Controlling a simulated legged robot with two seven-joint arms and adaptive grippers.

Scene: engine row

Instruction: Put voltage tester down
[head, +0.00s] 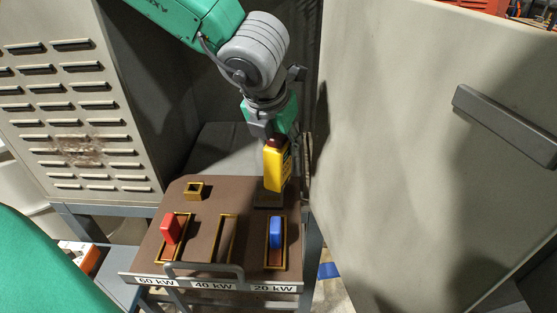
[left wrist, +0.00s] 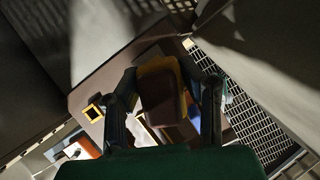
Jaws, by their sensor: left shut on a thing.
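The yellow voltage tester (head: 277,166) is held upright in my left gripper (head: 273,137), over the back right part of the brown panel board. In the left wrist view the tester (left wrist: 162,98), yellow with a dark end, sits between the two fingers of my left gripper (left wrist: 165,105). The tester's lower end is close to a dark patch on the board; I cannot tell whether it touches. My right gripper is in neither view.
The brown board (head: 195,228) carries a red block (head: 170,229), a blue block (head: 275,232), an empty middle slot (head: 222,238) and a small gold-rimmed square socket (head: 194,191). A louvred cabinet (head: 75,100) stands left, a large grey panel (head: 400,150) right.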

